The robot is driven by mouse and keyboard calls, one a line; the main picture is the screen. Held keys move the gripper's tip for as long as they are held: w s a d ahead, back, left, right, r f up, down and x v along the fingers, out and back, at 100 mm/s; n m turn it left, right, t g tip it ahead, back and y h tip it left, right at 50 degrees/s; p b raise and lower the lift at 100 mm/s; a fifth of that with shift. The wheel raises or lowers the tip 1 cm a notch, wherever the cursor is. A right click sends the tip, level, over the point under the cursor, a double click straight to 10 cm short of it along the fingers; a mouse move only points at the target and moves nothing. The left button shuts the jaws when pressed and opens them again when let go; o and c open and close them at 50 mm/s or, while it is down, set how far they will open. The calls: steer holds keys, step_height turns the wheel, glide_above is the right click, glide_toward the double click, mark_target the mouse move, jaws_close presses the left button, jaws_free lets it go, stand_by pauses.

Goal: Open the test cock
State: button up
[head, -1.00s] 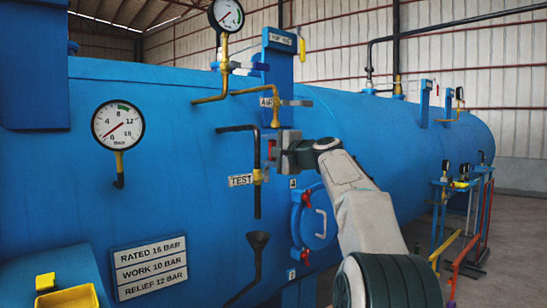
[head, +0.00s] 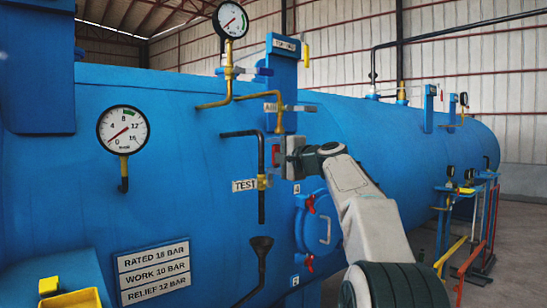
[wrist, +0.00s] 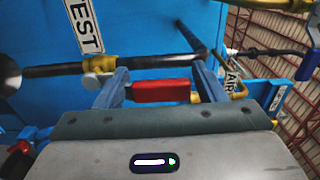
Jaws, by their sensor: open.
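The test cock is a brass valve body (head: 262,182) on a black vertical pipe beside the TEST label (head: 244,185). Its red handle (head: 276,153) shows to the right of the pipe. In the wrist view the brass body (wrist: 97,63) is at upper left, and the red handle (wrist: 160,90) lies between my two fingers. My gripper (head: 283,157) is at the handle, to the right of the pipe. In the wrist view my gripper (wrist: 160,70) is open, with its fingers spread at either end of the handle. Whether either finger touches it is unclear.
A black funnel (head: 261,245) stands below the pipe. A pressure gauge (head: 123,129) is on the left.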

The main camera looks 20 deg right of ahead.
steer(key=b+v, duration=0.3)
steer(key=v, duration=1)
steer(key=shift+s, duration=0.25)
